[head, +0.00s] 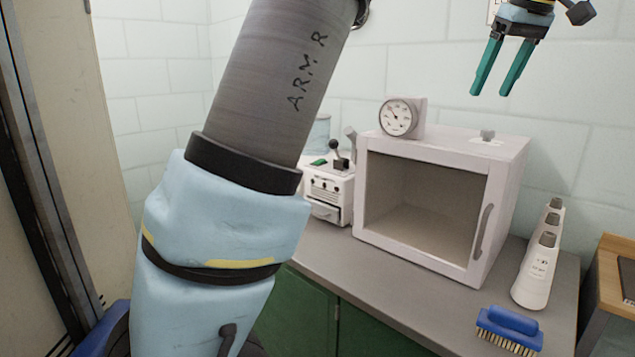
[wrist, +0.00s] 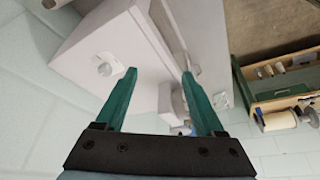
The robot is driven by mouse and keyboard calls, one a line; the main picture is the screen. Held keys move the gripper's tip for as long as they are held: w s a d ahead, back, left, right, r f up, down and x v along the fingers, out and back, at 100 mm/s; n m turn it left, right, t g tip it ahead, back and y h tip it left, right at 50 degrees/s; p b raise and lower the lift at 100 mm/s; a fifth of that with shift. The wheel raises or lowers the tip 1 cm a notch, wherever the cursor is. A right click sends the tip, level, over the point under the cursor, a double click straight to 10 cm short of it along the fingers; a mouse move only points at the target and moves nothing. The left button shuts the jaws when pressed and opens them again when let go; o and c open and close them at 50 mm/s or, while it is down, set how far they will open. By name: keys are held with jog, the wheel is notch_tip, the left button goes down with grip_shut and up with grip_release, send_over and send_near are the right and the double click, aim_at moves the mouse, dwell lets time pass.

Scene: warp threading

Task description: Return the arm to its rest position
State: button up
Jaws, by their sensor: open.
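My gripper (head: 490,85) has two green fingers and hangs at the upper right of the head view, above the bench and near the wall. Its fingers are spread apart with nothing between them. In the wrist view the open gripper (wrist: 160,75) points over the top of a pale cabinet (wrist: 75,50). My large grey and light-blue arm fills the left and middle of the head view and hides part of the bench.
The pale cabinet (head: 445,148) with a glass-fronted door and a dial gauge (head: 398,117) stands on the grey bench (head: 400,300). A small white device (head: 328,190), white bottles (head: 538,270) and a blue brush (head: 510,328) stand around it. A wooden rack (wrist: 280,95) shows in the wrist view.

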jog(key=w+a+f+m+g, duration=0.1)
jog(key=w+a+f, duration=0.2)
jog(key=a+f, duration=0.55)
jog(key=w+a+f+m+g, duration=0.1)
jog(key=w+a+f+m, duration=0.15)
jog(key=a+f, duration=0.6)
jog(key=s+a+f, duration=0.6)
jog(key=a+f, duration=0.1)
jog(key=a, duration=0.3)
jog(key=s+a+f+h, duration=0.1)
jog(key=s+a+f, duration=0.5)
jog(key=a, duration=0.5)
notch_tip(320, 180, down, 2)
jog(key=shift+g, duration=0.4)
jog(key=shift+s+m, duration=0.1)
jog(key=shift+m, duration=0.15)
